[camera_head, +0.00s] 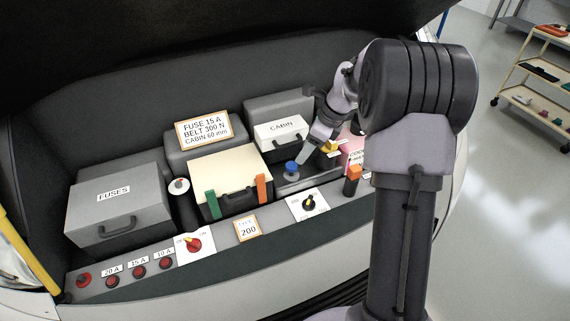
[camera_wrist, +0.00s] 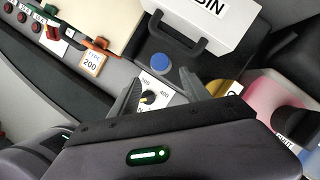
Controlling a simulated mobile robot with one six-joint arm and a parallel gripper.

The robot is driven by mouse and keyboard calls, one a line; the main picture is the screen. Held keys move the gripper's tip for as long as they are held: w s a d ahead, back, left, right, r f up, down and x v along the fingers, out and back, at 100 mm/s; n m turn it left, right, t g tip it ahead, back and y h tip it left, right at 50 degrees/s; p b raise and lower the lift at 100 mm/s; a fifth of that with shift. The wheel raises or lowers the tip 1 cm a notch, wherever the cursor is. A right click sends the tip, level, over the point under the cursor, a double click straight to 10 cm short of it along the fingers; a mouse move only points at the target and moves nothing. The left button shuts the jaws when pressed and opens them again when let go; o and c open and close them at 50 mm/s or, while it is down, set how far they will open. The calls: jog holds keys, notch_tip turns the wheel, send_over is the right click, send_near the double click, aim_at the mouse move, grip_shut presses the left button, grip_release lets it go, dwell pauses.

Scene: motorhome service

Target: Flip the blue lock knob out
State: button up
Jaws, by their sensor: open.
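The blue lock knob (camera_head: 291,166) is a round blue cap on a grey base in front of the CABIN box (camera_head: 281,132). In the wrist view the blue knob (camera_wrist: 161,63) appears beyond the fingertips, below the CABIN box and its handle (camera_wrist: 178,42). My gripper (camera_head: 313,150) hangs just right of the knob, tilted down. In the wrist view my gripper (camera_wrist: 162,84) has its two fingers spread with nothing between them; the knob lies ahead, apart from them. The near part of the fingers is hidden by the gripper body.
A dial (camera_head: 309,202) with a yellow pointer sits on the front ledge. A yellow cap (camera_head: 331,147) and a pink coolant tank (camera_head: 353,153) stand close to my gripper. The cream-lidded box (camera_head: 231,166) has green and orange latches. A FUSES box (camera_head: 118,205) stands far left.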

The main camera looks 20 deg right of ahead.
jog(key=a+p+v, duration=0.1)
jog(key=p+v, duration=0.1)
jog(key=v, duration=0.8)
jog(key=s+a+r+n+b, duration=0.2)
jog(key=s+a+r+n, duration=0.1)
jog(key=s+a+n, duration=0.4)
jog(key=s+a+r+n+t+h+b, duration=0.1)
jog(key=s+a+r+n+b, duration=0.1)
jog(key=s+a+n, duration=0.5)
jog(key=s+a, duration=0.2)
jog(key=shift+s+r+n+t, duration=0.3)
jog(key=shift+s+r, duration=0.1)
